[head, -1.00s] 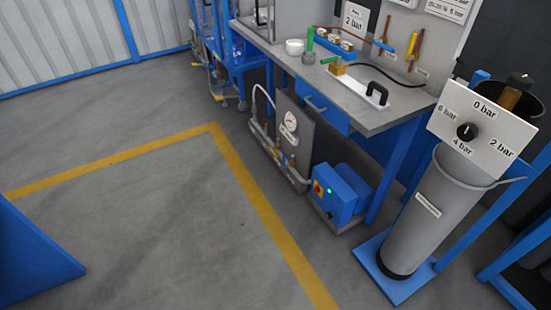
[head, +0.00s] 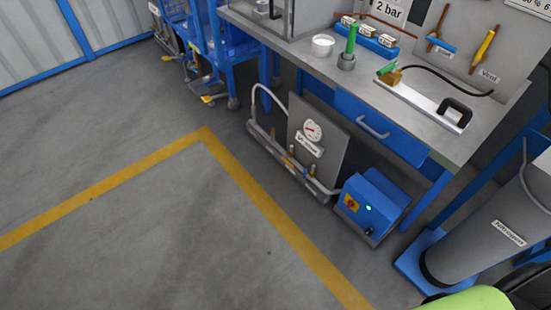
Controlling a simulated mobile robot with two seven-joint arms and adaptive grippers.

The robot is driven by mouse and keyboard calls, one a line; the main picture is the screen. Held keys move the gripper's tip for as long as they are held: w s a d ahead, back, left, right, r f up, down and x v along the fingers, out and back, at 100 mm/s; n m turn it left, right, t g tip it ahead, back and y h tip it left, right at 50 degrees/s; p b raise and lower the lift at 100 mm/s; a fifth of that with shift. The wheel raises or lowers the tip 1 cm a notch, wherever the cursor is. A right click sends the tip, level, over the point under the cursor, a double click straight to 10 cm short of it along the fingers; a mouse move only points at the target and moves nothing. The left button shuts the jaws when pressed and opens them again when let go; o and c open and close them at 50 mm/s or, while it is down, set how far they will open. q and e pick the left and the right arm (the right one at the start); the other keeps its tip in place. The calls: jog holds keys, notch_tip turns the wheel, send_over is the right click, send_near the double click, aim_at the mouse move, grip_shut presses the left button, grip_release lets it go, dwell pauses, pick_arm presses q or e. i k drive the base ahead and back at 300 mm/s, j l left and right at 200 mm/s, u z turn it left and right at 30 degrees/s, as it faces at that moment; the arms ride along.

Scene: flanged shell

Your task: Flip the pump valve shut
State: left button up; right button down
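The pump (head: 293,150) stands on the floor under the bench: a low grey unit with a grey upright panel, a round white gauge (head: 312,130) and a label too small to read. Small brass-coloured fittings (head: 290,164) show low at its front; I cannot tell which is the valve or how it is set. On the back panel above the bench are a blue-handled valve (head: 440,45) and a yellow-handled valve (head: 484,48), the latter by a "Vent" label. No gripper fingers show. A lime-green and black part at the bottom right corner is probably my arm.
A blue box (head: 372,205) with a red-yellow switch stands right of the pump. The bench (head: 300,52) with drawer overhangs behind. A grey cylinder (head: 490,235) on a blue base stands at right. Floor inside the yellow line (head: 265,215) is clear.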

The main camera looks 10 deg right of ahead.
aim_at(305, 177)
jog(key=i+j+u, duration=0.1)
jog(key=i+j, duration=0.5)
jog(key=i, duration=0.15)
